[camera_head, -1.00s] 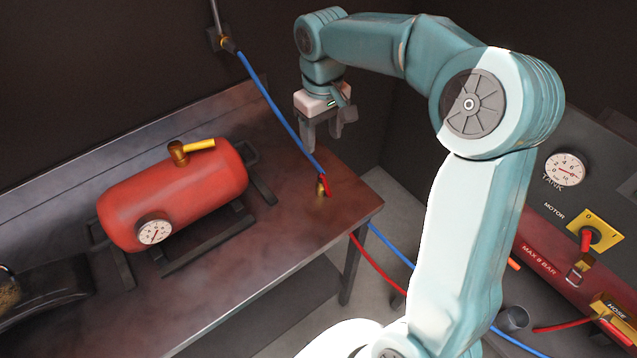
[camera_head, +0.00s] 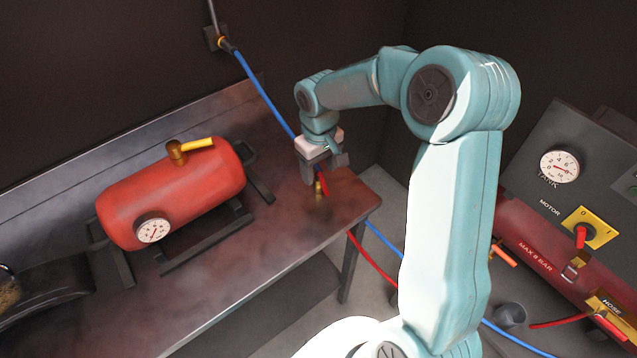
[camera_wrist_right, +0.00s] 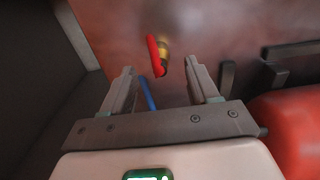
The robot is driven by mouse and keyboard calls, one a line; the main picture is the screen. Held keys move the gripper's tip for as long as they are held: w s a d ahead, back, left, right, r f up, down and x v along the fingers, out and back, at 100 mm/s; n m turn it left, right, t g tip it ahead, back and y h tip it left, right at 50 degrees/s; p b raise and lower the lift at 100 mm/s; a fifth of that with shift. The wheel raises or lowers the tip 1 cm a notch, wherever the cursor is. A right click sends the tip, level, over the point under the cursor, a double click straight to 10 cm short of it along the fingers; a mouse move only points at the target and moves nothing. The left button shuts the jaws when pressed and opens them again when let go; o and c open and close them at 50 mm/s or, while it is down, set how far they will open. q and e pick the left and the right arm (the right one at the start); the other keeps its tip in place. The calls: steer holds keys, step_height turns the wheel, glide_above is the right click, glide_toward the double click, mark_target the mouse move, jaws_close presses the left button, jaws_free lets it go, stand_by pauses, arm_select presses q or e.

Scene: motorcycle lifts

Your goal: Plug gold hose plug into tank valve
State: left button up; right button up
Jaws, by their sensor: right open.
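The gold hose plug (camera_head: 319,189) stands on the bench near its right end, with a red part (camera_head: 324,182) beside it. In the right wrist view the gold plug (camera_wrist_right: 164,48) and red part lie just beyond my fingertips. My right gripper (camera_head: 323,167) is open and empty just above the plug; its spread fingers show in the wrist view (camera_wrist_right: 160,78). The red tank (camera_head: 180,200) lies on the bench to the left. My left gripper is out of view.
A blue hose (camera_head: 262,92) runs from a wall fitting down behind my right gripper. A black tire (camera_head: 50,290) lies at the bench's left. A compressor panel (camera_head: 585,150) with gauge and switch stands at right. The bench front (camera_head: 215,285) is clear.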

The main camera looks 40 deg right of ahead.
mark_target(318, 175)
steer(key=shift+f, duration=0.1)
steer(key=f, duration=0.2)
steer(key=f+p, duration=0.1)
steer(key=f, duration=0.2)
steer(key=shift+w, duration=0.2)
steer(key=shift+r, duration=0.1)
steer(key=c, duration=1.1)
